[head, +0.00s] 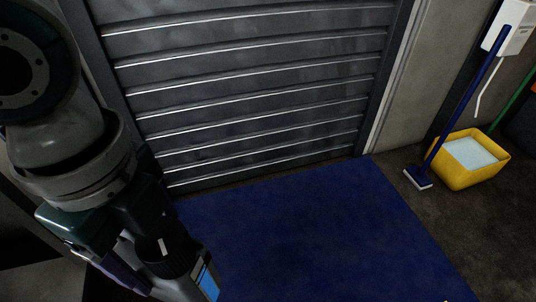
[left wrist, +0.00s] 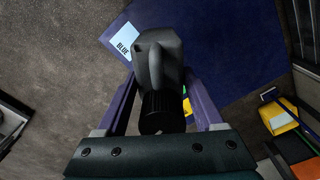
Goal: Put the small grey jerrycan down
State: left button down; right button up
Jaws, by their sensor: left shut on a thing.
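The small grey jerrycan (left wrist: 158,58) is between the purple fingers of my left gripper (left wrist: 160,88) in the left wrist view, with its ribbed black cap toward the wrist. In the head view the jerrycan (head: 188,276) shows at the lower left, partly cut off by the bottom edge, below my left gripper (head: 150,262). The left gripper is shut on it. The underside of the jerrycan is hidden, so I cannot tell whether it touches the floor. My right gripper is not in view.
A clear blue mat (head: 310,235) lies before a grey roller shutter (head: 240,85). A pale card reading "BLUE" (left wrist: 122,44) shows at the mat's edge. A yellow bucket (head: 468,160) and a blue-handled brush (head: 455,115) stand at right.

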pick_arm(q)
notch_tip(320, 180, down, 53)
jog(key=w+d+m+b, duration=0.2)
jog(key=m+b, duration=0.9)
jog(key=b, duration=3.2)
jog(key=shift+w+d+f, duration=0.15)
jog(key=shift+d+f, duration=0.05)
jog(key=shift+d, duration=0.05)
grip_release()
